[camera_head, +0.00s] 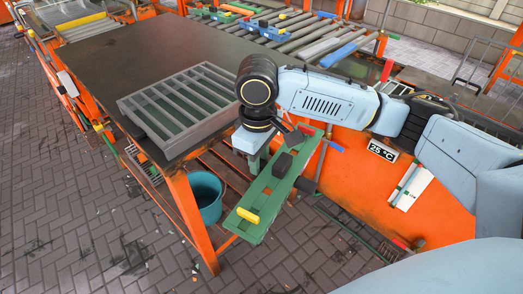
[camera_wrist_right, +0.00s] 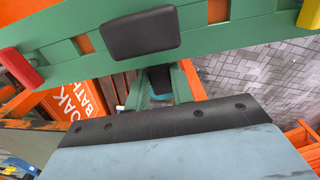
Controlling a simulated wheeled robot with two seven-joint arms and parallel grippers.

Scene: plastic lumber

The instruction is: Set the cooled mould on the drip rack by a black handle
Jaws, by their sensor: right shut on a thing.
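The long green mould (camera_head: 262,196) has a yellow end piece, a red end piece and black blocks on top. It is held in the air beside the table's front corner, slanting in the picture. In the right wrist view the mould (camera_wrist_right: 60,55) crosses the top, with a black handle (camera_wrist_right: 142,32) at its middle. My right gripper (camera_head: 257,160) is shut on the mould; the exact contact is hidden. The grey slatted drip rack (camera_head: 160,118) lies left of the gripper on the dark table and looks empty. My left gripper is not in view.
The dark table (camera_head: 150,50) is clear behind the rack. A teal bucket (camera_head: 207,200) stands below the table edge. An orange bath (camera_head: 350,180) with a "25 °C" display (camera_head: 382,151) is at right. Rollers (camera_head: 290,35) with coloured parts run along the back.

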